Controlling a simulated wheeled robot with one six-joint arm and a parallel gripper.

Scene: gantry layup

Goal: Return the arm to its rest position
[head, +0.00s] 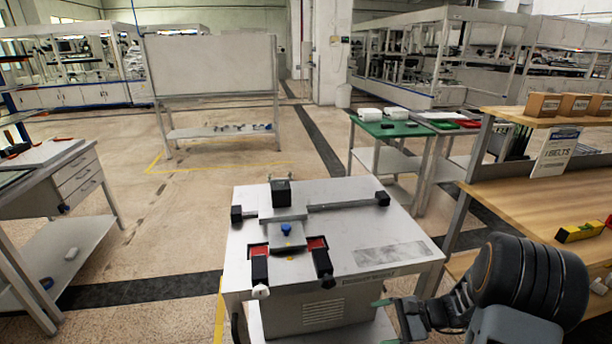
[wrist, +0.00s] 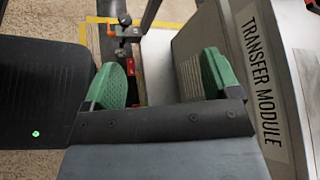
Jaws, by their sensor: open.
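My gripper (head: 382,322) is at the lower right in the head view, beside the front right corner of the grey machine table (head: 380,258). In the wrist view my gripper (wrist: 165,82) shows two green finger pads set wide apart, with nothing between them. It is open and empty. My dark arm link shows at the lower right of the head view. A panel labelled TRANSFER MODULE (wrist: 262,85) is close on the right in the wrist view.
The machine table carries a fixture with a blue knob (head: 286,230) and red pads. A wooden bench (head: 540,205) with boxes stands at the right. A drawer cabinet (head: 75,180) stands at the left. A green-topped table (head: 385,127) stands behind. Open floor lies left of the machine.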

